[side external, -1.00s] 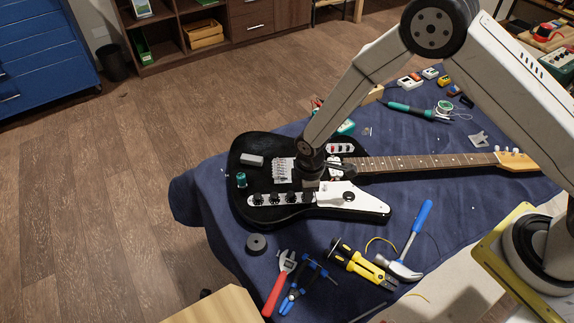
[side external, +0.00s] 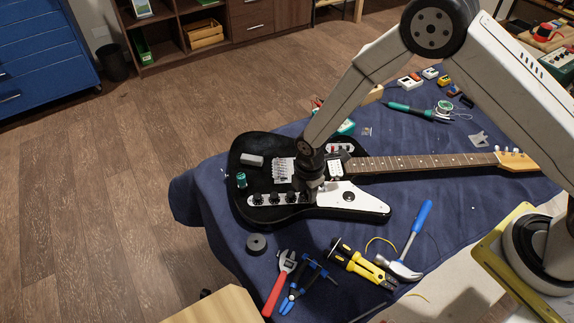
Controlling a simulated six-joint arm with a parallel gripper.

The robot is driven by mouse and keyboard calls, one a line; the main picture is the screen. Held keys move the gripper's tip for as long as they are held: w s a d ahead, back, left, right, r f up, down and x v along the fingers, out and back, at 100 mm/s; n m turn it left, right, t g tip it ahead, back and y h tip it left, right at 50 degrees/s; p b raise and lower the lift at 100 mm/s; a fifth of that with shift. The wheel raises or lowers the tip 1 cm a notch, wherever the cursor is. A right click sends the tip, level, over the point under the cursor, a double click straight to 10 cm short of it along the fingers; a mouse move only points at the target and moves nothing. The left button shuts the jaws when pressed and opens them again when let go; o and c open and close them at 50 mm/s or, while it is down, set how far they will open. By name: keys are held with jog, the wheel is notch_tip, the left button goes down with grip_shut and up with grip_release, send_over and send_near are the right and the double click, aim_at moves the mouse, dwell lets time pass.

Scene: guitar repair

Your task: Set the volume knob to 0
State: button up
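The black electric guitar (side external: 246,150) lies on the blue cloth, its neck pointing right. A row of small black knobs (side external: 275,198) sits on a light control plate along the front of its body. No labels are readable, so I cannot tell which one is the volume knob or where it is set. My gripper (side external: 319,188) points down over the body, at the right end of the knob row and beside the white pickguard (side external: 352,198). Its fingers are small and dark, and I cannot tell whether they touch the rightmost knob (side external: 306,197).
A teal-topped cylinder (side external: 241,180) and a grey block (side external: 252,160) rest on the guitar body. A red wrench (side external: 276,288), blue-handled pliers (side external: 293,294), a yellow-handled tool (side external: 365,268) and a hammer (side external: 413,240) lie in front. A round black piece (side external: 257,243) lies near the guitar's edge.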

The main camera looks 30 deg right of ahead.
dwell(0.4)
jog(key=m, duration=0.3)
jog(key=shift+m, duration=2.2)
grip_shut()
